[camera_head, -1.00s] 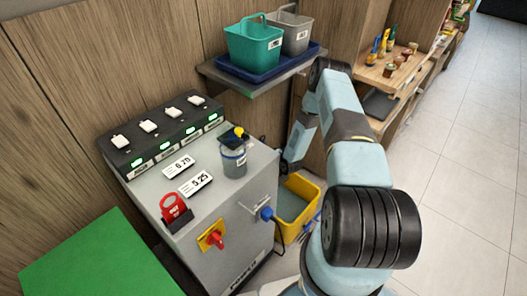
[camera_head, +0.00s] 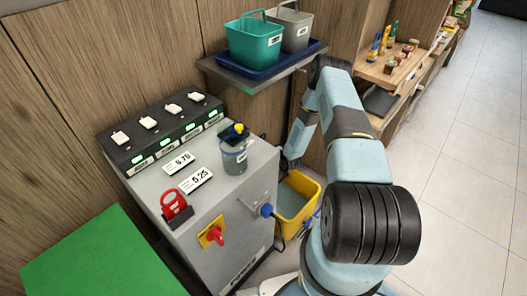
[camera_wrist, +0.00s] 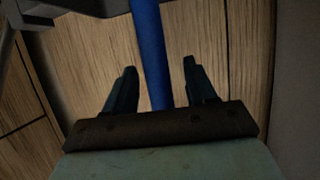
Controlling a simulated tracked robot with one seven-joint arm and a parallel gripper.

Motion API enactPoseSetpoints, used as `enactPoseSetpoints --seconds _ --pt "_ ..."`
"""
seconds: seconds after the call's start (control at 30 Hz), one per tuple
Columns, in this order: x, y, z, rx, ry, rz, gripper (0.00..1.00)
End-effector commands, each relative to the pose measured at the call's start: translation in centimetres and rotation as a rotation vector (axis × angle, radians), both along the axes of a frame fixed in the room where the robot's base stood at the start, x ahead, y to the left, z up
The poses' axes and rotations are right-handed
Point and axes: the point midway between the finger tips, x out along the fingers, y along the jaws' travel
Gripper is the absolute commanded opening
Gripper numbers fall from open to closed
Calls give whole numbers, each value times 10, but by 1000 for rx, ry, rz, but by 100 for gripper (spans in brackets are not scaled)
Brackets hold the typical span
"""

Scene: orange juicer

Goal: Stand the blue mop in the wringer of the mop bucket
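In the wrist view a blue pole (camera_wrist: 150,50), which looks like the mop's handle, runs between the two dark fingers of my gripper (camera_wrist: 160,66). The fingers stand apart with a gap on both sides of the pole. The mop's head is not seen. In the head view a yellow mop bucket (camera_head: 296,205) stands on the floor beside the grey machine, partly hidden by the machine and my arm. Its wringer cannot be made out clearly. My forearm reaches down behind the machine's far right corner, above the bucket, and the gripper is mostly hidden there.
The grey machine (camera_head: 190,222) stands left of the bucket. A shelf with a blue tray (camera_head: 245,73), a green basket (camera_head: 254,44) and a grey basket (camera_head: 295,36) hangs above. Wooden wall panels (camera_wrist: 80,60) are close behind the pole. Tiled floor (camera_head: 470,180) is clear at right.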

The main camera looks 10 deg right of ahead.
Motion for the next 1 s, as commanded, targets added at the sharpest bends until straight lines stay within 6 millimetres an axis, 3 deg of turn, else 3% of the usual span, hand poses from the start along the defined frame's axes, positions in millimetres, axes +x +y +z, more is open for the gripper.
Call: enactPoseSetpoints --seconds 0.3,0.47,1.0 --pt "-2 -1 0 0 2 0 60" --pt "-13 -7 5 0 2 -1 60" --pt "-95 -45 43 0 2 0 60"
